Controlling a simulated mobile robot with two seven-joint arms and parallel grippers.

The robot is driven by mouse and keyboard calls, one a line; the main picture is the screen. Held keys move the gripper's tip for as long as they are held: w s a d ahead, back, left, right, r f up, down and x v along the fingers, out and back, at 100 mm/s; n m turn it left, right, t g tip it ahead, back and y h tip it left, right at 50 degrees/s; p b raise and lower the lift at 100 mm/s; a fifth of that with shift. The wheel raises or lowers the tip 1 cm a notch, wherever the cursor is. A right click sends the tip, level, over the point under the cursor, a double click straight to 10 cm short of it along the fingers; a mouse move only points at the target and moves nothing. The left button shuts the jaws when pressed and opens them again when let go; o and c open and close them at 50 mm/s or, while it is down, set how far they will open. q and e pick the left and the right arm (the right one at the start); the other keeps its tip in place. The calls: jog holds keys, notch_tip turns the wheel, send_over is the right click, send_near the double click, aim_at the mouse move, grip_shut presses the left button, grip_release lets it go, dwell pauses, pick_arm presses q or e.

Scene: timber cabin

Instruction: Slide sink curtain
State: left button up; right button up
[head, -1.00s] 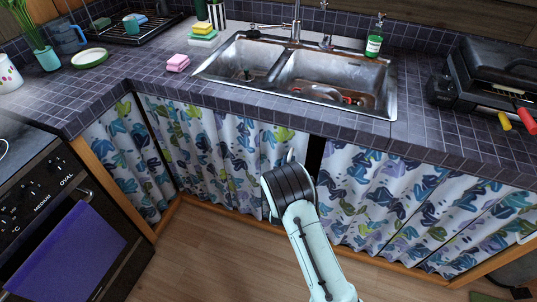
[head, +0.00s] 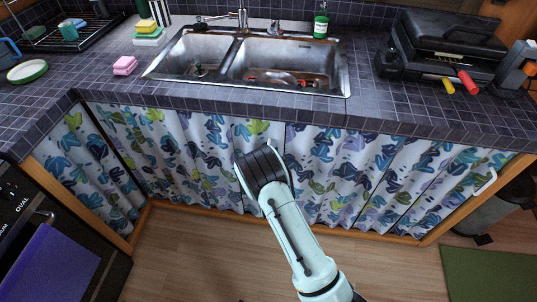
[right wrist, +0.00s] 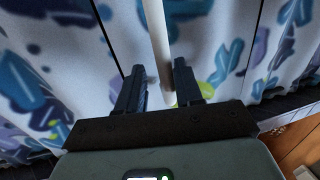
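The sink curtain (head: 350,165) hangs under the counter, white with blue, purple and green leaf prints. Its panels meet at a thin seam below the sink. A white upright handle (right wrist: 158,40) stands against the cloth in the right wrist view. My right gripper (right wrist: 160,85) is open, with one finger on each side of this handle; small gaps appear beside it, and firm contact cannot be made out. In the head view my right forearm hides the gripper. Another white handle (head: 485,183) is at the curtain's right end. My left gripper is not in view.
The double sink (head: 250,65) sits in the tiled counter (head: 400,118) above the curtain. A black grill (head: 440,50) stands at right. The oven (head: 45,240) is at lower left. A green mat (head: 490,272) and a bin lie right. The wooden floor in front is clear.

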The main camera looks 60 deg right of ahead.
jog(key=shift+w, duration=0.1)
jog(key=v, duration=1.3)
jog(key=shift+a+p, duration=0.15)
jog(key=shift+p, duration=0.15)
